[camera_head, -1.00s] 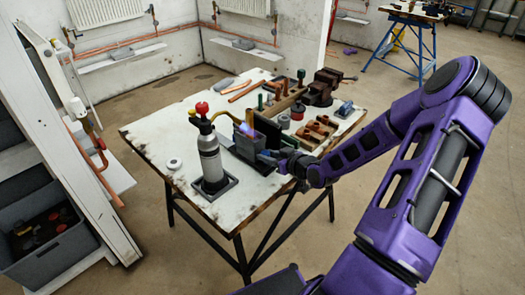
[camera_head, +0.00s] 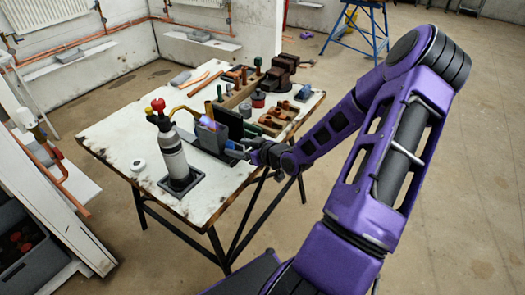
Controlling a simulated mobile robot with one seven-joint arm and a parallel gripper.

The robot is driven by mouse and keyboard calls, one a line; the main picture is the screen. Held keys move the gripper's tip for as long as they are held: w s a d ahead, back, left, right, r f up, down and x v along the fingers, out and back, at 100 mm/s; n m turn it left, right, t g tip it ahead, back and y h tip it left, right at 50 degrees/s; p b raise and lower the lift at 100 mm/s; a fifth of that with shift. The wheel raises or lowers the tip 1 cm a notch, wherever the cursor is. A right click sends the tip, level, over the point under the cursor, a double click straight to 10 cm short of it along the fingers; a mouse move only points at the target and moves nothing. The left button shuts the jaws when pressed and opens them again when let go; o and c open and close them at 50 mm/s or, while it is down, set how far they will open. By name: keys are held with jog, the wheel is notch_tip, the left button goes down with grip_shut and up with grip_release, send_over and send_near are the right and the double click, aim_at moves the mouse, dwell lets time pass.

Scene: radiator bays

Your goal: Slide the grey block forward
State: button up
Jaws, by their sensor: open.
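A grey block-like box (camera_head: 211,138) stands upright on the white table (camera_head: 118,140), right behind the gas bottle. I cannot tell for sure that it is the task's grey block; other small grey blocks lie on the table's far side (camera_head: 181,78) and on the wall ledges (camera_head: 200,36). My gripper (camera_head: 238,149) is just right of the upright box, low over the table's near right part. It is open, and its fingers are small and partly hidden. I cannot tell whether they touch the box.
A gas bottle with a red knob (camera_head: 171,152) stands in a dark tray, its yellow tube and bluish flame reaching toward the box. A dark upright panel (camera_head: 230,122) is behind the box. Fittings and a vise (camera_head: 280,72) crowd the back right. The table's left side is mostly clear.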

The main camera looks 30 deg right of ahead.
jog(key=p+v, duration=0.2)
jog(key=v, duration=1.2)
jog(key=shift+s, duration=0.35)
jog(key=shift+d, duration=0.1)
